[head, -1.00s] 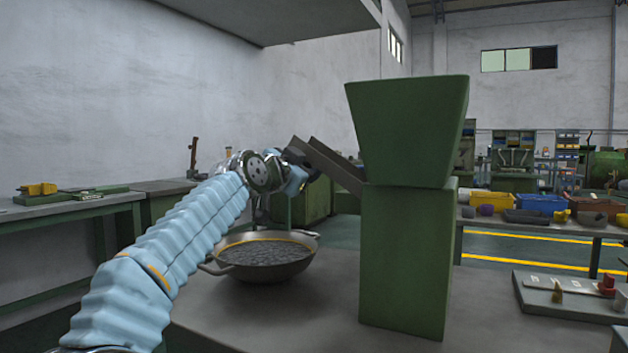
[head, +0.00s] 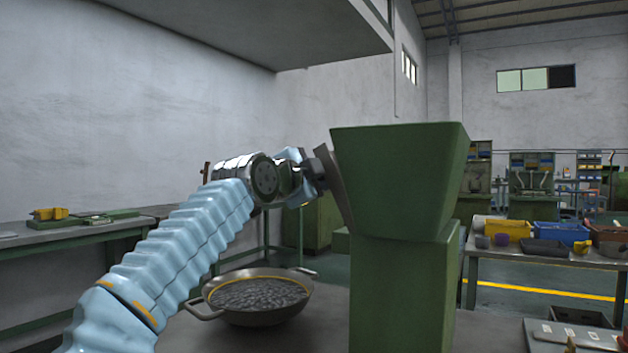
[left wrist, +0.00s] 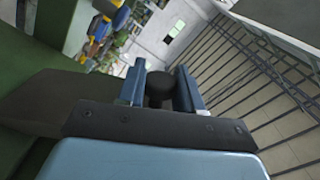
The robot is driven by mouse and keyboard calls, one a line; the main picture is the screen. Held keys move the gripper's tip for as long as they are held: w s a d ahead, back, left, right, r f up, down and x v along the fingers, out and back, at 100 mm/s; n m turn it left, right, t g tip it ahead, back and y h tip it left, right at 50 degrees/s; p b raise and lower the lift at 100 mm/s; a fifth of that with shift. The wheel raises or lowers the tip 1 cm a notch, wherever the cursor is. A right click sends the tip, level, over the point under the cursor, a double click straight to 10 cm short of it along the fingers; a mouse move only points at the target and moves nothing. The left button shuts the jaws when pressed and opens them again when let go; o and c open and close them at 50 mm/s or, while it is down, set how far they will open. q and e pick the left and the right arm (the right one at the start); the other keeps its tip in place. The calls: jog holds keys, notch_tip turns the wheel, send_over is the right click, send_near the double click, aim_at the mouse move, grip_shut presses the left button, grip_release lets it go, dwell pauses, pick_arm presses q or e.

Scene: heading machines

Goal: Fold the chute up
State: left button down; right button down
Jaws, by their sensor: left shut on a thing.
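The chute (head: 334,184) is a dark grey plate on the left side of the green hopper machine (head: 400,180). It stands steeply, nearly upright, close to the hopper's sloping wall. My left gripper (head: 313,172) is at the chute's upper part on its left side. In the left wrist view my gripper (left wrist: 161,88) has its two blue fingers around a dark round knob (left wrist: 159,87). The chute's far face and hinge are mostly hidden. My right gripper is not in view.
A wide metal pan (head: 258,297) filled with small dark pieces stands below the chute on the grey table. A green-framed bench (head: 90,235) is at the left. A table with coloured bins (head: 540,240) is at the right.

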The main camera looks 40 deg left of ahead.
aim_at(334, 166)
pick_arm(q)
jog(key=shift+w+d+r+m+p, duration=0.25)
jog(key=shift+d+r+m+p, duration=0.1)
jog(key=shift+d+r+m, duration=0.35)
jog(key=shift+w+d+r+m, duration=0.1)
jog(key=shift+d+r+m, duration=0.05)
jog(key=shift+d+m, duration=0.3)
jog(key=shift+w+d+r+m, duration=0.1)
jog(key=shift+d+m, duration=0.25)
jog(key=shift+d, duration=0.15)
jog(key=c, duration=0.8)
grip_release()
jog(key=b+v, duration=0.2)
jog(key=v, duration=1.2)
jog(key=shift+a, duration=0.1)
